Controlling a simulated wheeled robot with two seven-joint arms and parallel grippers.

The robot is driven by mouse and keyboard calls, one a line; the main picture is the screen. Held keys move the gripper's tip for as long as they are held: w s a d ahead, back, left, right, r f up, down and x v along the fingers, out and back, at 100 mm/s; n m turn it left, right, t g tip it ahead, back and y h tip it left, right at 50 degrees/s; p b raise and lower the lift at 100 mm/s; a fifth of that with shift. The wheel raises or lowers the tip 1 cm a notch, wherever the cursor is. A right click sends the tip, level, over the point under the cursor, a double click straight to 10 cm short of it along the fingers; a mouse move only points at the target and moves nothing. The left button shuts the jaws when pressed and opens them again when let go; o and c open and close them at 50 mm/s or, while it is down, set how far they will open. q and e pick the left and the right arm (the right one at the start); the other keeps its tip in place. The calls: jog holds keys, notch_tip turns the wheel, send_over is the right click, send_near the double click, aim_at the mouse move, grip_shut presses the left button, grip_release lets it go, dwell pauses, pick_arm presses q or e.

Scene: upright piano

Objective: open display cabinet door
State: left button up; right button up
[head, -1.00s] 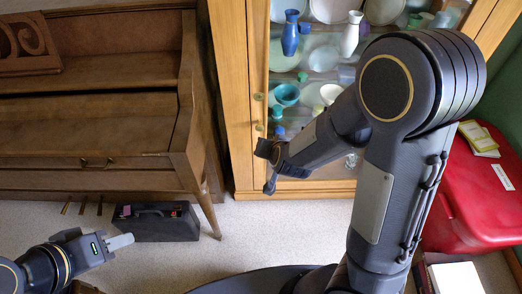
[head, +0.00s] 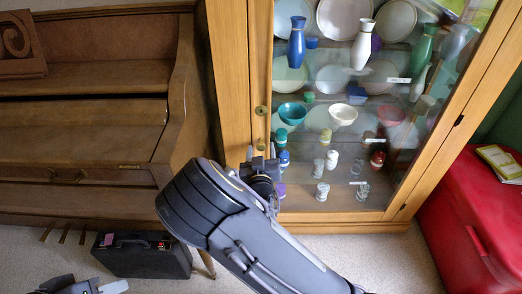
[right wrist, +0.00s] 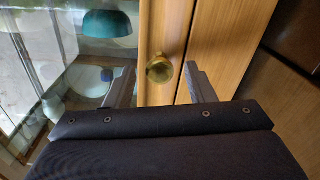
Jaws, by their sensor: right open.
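The wooden display cabinet (head: 232,70) has a glass-fronted door (head: 340,190), which looks closed. Two small brass pieces sit one above the other on its left frame: an upper one (head: 261,110) and a lower knob (head: 261,141). My right gripper (head: 261,154) is at the lower knob, partly hidden by my own arm. In the right wrist view a round brass knob (right wrist: 160,69) shows between the spread fingers of the right gripper (right wrist: 162,84), with space on both sides. My left gripper (head: 112,287) is only partly in view at the bottom left.
An upright piano (head: 80,130) stands to the left, with a black case (head: 142,256) on the carpet before it. A red chest (head: 465,205) stands at the right. Vases, bowls and plates fill the shelves behind the glass. Some carpet before the cabinet is clear.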

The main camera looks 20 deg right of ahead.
jog(key=shift+x, duration=0.85)
grip_shut()
